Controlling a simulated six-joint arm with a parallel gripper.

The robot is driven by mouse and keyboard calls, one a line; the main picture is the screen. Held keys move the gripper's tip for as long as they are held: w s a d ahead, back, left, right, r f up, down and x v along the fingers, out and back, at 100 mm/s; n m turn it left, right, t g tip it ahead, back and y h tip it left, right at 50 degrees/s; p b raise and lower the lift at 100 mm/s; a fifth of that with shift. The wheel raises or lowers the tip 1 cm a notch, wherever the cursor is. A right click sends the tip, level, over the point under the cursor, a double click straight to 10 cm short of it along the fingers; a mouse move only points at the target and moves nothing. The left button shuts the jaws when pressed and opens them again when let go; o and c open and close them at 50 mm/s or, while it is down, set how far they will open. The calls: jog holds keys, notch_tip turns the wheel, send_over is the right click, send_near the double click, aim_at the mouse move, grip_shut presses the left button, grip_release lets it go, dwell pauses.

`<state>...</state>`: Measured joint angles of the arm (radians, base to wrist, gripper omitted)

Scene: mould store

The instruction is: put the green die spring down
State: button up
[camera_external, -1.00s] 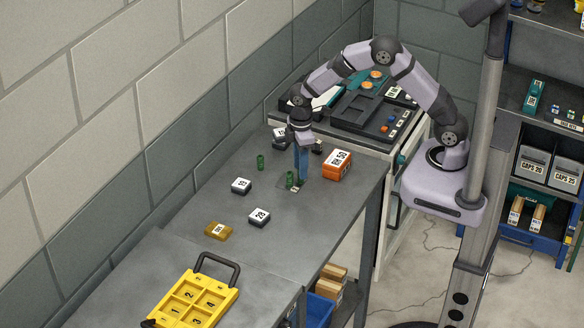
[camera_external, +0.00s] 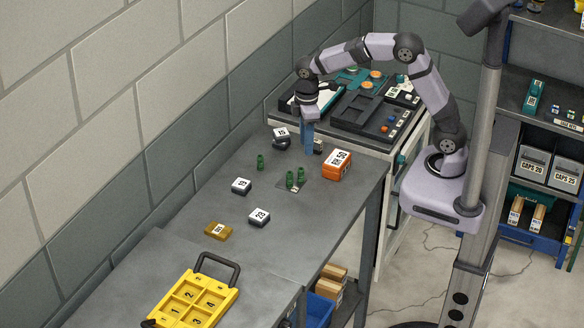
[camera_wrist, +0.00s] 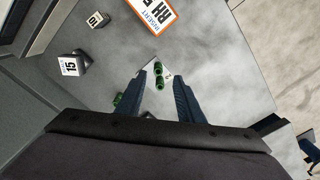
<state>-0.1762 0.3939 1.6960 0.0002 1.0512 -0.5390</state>
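Three green die springs stand upright on the grey bench. Two stand close together on a darker labelled patch (camera_external: 285,185): one spring (camera_external: 290,179) at the left and another spring (camera_external: 301,174) at the right. In the wrist view these two springs (camera_wrist: 158,69) show beyond and between my fingertips. The third spring (camera_external: 261,162) stands apart to the left; a green piece by the left finger in the wrist view (camera_wrist: 118,99) looks like it. My gripper (camera_external: 308,151) is above the bench, behind the pair. Its blue fingers (camera_wrist: 163,74) are apart with nothing gripped.
An orange-and-white box (camera_external: 338,165) stands right of the pair. Dark blocks with white numbered tops (camera_external: 241,186) and a brass-coloured block (camera_external: 218,231) lie to the left and front. A yellow compartment tray (camera_external: 192,300) is at the near end.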

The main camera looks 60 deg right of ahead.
jog(key=s+d+f+m, duration=0.2)
jog(key=s+d+m, duration=0.1)
jog(key=s, duration=0.7)
jog(key=s+d+f+m, duration=0.2)
jog(key=s+d+m, duration=0.2)
jog(key=s, duration=0.6)
jog(key=shift+d+f+m, duration=0.25)
jog(key=shift+f+m, duration=0.1)
jog(key=shift+m, duration=0.25)
